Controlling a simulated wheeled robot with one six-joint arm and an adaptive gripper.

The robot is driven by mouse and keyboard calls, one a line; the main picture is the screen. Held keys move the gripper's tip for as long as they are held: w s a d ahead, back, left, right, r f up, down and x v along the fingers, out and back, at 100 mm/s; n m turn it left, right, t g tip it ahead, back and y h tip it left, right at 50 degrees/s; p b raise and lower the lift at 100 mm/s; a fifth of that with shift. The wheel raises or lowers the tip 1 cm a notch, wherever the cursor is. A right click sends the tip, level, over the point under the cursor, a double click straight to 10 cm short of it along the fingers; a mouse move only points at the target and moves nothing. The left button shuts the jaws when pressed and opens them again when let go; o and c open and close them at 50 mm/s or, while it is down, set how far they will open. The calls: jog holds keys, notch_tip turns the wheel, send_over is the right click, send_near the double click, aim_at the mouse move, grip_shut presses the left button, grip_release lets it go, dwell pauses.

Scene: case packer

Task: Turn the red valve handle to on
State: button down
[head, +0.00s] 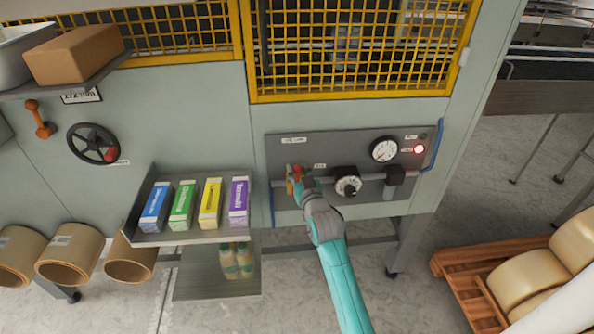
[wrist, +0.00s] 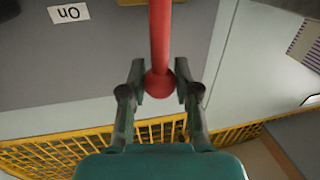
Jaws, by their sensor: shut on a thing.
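The red valve handle (wrist: 160,40) shows in the wrist view as a red bar with a round knob at its end. My gripper (wrist: 160,85) has its two fingers on either side of the knob and is shut on it. A white label reading "On" (wrist: 69,14) sits on the grey panel to the left of the handle, upside down in this view. In the head view, my gripper (head: 299,184) is at the left part of the grey panel (head: 350,150). It hides much of the red handle (head: 296,170) there.
Right of my gripper on the panel are a dial knob (head: 347,182), a round gauge (head: 384,149) and a lit red lamp (head: 418,149). A tray (head: 190,237) with several coloured boxes juts out at left. Yellow mesh guards (head: 350,97) are above.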

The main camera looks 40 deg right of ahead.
aim_at(324, 181)
jog(key=shift+s+d+f+m+h, duration=0.8)
jog(key=shift+d+f+m, duration=0.6)
jog(key=shift+m, duration=1.95)
jog(key=shift+s+d+f+m+h, duration=0.8)
jog(key=shift+f+m, duration=0.95)
jog(key=shift+m, duration=1.55)
jog(key=shift+s+d+f+m+h, duration=0.5)
jog(key=shift+s+d+f+m, duration=0.75)
jog(key=shift+m, duration=2.1)
jog(key=shift+w+d+f, duration=0.25)
jog(key=shift+w+f, duration=0.05)
jog(key=shift+f, duration=0.1)
jog(key=c, duration=0.8)
grip_release()
jog(key=v, duration=1.2)
jog(key=shift+f, duration=0.1)
